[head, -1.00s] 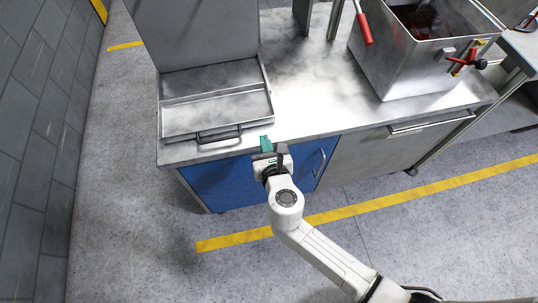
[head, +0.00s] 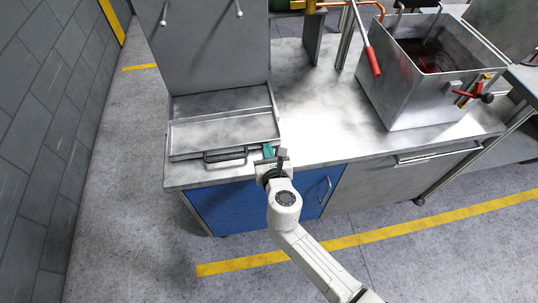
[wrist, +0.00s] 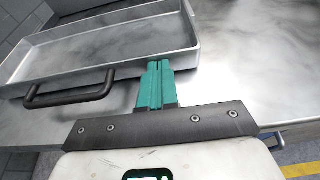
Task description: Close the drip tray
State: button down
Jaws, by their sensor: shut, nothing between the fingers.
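The drip tray (head: 222,132) is a shallow grey metal tray on the left of the bench, standing out in front of a tall grey upright panel. Its black bar handle (head: 225,156) is on the front wall. In the wrist view the tray (wrist: 105,38) fills the upper left, with the handle (wrist: 70,97) left of my fingers. My gripper (head: 268,151) has teal fingers, shut and empty. The fingertips (wrist: 160,66) are at the tray's front wall, right of the handle near the right corner. I cannot tell whether they touch it.
The metal bench top (head: 325,130) is clear right of the tray. A deep metal tank (head: 425,100) with a red-handled lever (head: 367,48) beside it stands further right. Blue cabinet doors (head: 235,205) are below the bench front. A block wall (head: 45,130) is at the far left.

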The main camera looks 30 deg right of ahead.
aim_at(258, 110)
jog(key=w+d, duration=0.1)
jog(key=w, duration=0.3)
jog(key=w+d+b, duration=0.1)
jog(key=w+d, duration=0.1)
jog(key=w, duration=0.2)
jog(key=w+d+b, duration=0.1)
jog(key=w, duration=0.3)
jog(key=shift+w+d, duration=0.15)
jog(key=shift+w, duration=0.25)
jog(key=shift+w+r, duration=0.2)
jog(key=shift+w, duration=0.05)
